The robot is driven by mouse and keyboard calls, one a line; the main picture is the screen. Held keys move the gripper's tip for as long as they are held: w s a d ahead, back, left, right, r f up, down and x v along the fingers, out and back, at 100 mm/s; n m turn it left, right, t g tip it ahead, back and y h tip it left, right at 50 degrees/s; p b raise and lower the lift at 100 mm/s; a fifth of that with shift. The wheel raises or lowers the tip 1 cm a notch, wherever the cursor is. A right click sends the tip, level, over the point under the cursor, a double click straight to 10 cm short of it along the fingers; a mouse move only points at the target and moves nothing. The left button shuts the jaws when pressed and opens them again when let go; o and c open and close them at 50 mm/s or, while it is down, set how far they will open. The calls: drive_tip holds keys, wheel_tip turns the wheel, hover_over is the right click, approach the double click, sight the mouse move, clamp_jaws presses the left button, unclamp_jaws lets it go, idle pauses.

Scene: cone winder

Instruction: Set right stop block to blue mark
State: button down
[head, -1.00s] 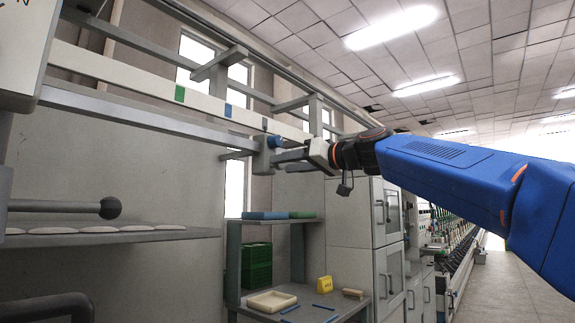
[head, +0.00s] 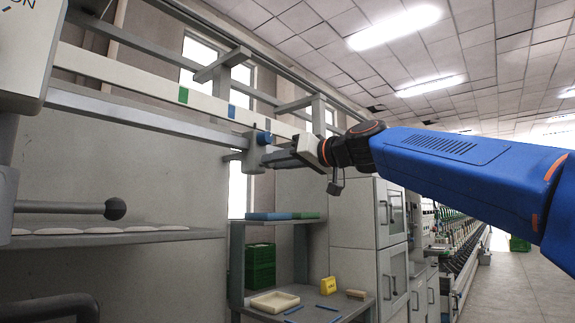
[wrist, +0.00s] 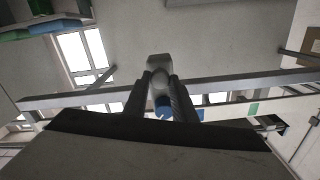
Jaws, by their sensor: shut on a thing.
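The right stop block (head: 256,152) is a grey block with a blue knob (head: 263,137), sitting on the grey rail (head: 150,119). My gripper (head: 272,158) is shut on it from the right. In the wrist view the block (wrist: 159,68) and its blue knob (wrist: 163,106) show between the two fingers (wrist: 161,95). The blue mark (head: 232,112) is on the white strip above the rail, left of the block. A green mark (head: 183,95) is further left. The fingertips are partly hidden behind the block in the head view.
A grey machine housing (head: 28,50) stands at the left end of the rail. A black-knobbed lever (head: 115,208) sticks out below it. A shelf stand with a cream tray (head: 274,301), green crates (head: 260,267) and a yellow item (head: 328,285) is below. Cabinets stand at right.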

drive_tip(key=s+a, duration=0.5)
drive_tip(key=s, duration=0.1)
drive_tip(key=shift+s, duration=0.3)
drive_tip(key=shift+a, duration=0.1)
drive_tip(key=c, duration=1.5)
unclamp_jaws()
drive_tip(key=shift+o, duration=0.2)
drive_tip(key=v, duration=1.7)
drive_tip(key=shift+s+f, duration=0.1)
drive_tip(key=shift+s, duration=0.05)
